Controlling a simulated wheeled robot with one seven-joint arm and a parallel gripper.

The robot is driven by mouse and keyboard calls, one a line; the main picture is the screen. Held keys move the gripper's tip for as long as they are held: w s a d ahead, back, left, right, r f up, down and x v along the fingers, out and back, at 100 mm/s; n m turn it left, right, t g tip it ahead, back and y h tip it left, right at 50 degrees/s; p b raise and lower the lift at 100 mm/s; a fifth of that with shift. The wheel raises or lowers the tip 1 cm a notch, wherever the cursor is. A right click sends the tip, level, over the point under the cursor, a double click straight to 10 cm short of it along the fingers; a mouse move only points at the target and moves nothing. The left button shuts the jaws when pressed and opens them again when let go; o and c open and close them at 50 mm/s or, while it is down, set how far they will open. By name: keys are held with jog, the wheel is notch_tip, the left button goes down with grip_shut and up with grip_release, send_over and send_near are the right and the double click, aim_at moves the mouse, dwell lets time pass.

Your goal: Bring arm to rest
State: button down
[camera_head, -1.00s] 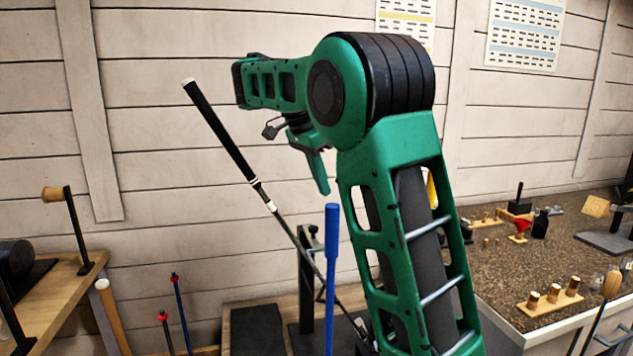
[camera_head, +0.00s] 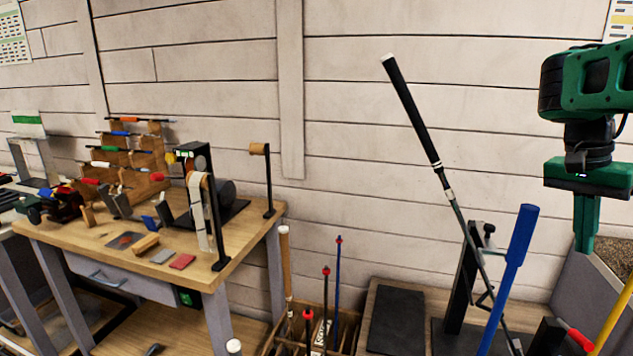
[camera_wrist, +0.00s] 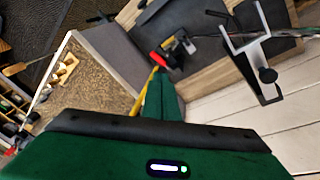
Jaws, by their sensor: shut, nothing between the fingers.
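My green gripper (camera_head: 586,222) hangs at the right of the head view, pointing down, with its fingers together and nothing between them. In the wrist view its shut fingers (camera_wrist: 160,98) show in the middle, above the green gripper body. A golf club with a black grip (camera_head: 412,112) stands tilted in a dark stand (camera_head: 462,280) on a low wooden bench, left of my gripper and apart from it. The stand's silvery clamp (camera_wrist: 256,60) shows at the upper right of the wrist view.
A wooden workbench (camera_head: 130,255) with a tape roll and several tools stands at the left. A box of clubs (camera_head: 285,335) is between the benches. A blue-handled tool (camera_head: 510,265) rises in front of the stand. A speckled counter (camera_wrist: 85,85) lies at the wrist view's left.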

jog(key=s+a+f+n+y, duration=0.1)
jog(key=s+a+f+n, duration=0.2)
jog(key=s+a+f, duration=0.2)
jog(key=s+a+f+n+t+y, duration=0.1)
jog(key=s+a+f+n+y, duration=0.1)
jog(key=s+a+f, duration=0.3)
jog(key=s+f+n, duration=0.1)
jog(key=s+f, duration=0.3)
jog(key=s, duration=0.4)
jog(key=shift+a+f+n, duration=0.15)
jog(key=shift+a+n, duration=0.15)
jog(key=shift+n, duration=0.1)
jog(key=shift+w+f, duration=0.25)
jog(key=shift+w, duration=0.4)
